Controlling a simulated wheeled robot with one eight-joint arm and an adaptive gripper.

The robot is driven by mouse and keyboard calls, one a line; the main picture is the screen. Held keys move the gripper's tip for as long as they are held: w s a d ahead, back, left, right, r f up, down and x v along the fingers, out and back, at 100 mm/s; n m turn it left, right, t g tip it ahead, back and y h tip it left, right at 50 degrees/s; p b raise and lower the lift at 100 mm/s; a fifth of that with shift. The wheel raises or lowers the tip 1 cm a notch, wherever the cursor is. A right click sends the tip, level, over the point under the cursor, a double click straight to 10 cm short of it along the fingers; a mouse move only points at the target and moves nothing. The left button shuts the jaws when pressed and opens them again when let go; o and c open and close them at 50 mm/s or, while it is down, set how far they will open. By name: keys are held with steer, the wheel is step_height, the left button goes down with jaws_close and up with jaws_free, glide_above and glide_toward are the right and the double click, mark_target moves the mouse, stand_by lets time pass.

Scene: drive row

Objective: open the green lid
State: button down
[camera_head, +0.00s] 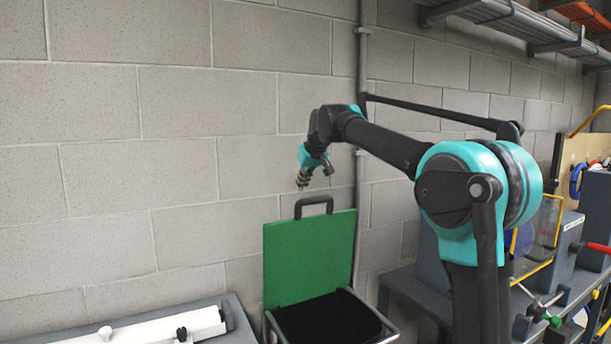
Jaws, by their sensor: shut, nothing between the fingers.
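The green lid (309,257) stands raised, nearly upright, at the back of a bin, close to the block wall. A dark handle (314,203) sticks up from its top edge. The bin's black opening (335,318) shows in front of the lid. My gripper (302,184) is shut and empty. It hangs just above and slightly left of the handle, and in the picture the two look apart. The lower part of the bin is out of frame.
A grey bench with a white bar-like object (160,328) stands at the lower left. A workbench (420,287) with tools and a clear yellow-edged guard (537,240) is at the right. A vertical pipe (362,150) runs up the wall. Shelves hang at the upper right.

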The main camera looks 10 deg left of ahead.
mark_target(316, 200)
steer(key=shift+s+d+f, duration=0.4)
steer(key=shift+s+f, duration=0.2)
steer(key=shift+f, duration=0.05)
steer(key=shift+s+d+f, duration=0.4)
steer(key=shift+s+f, duration=0.2)
steer(key=shift+t+y, duration=0.6)
steer(key=shift+t, duration=0.3)
steer(key=shift+s+d+f, duration=0.2)
steer(key=shift+s+d, duration=0.45)
steer(key=shift+s, duration=0.3)
steer(key=shift+s+d+f, duration=0.15)
steer(key=shift+s+d, duration=0.5)
steer(key=shift+s, duration=0.35)
steer(key=shift+s+d+f, duration=0.2)
steer(key=shift+s+d, duration=0.45)
steer(key=shift+s, duration=0.3)
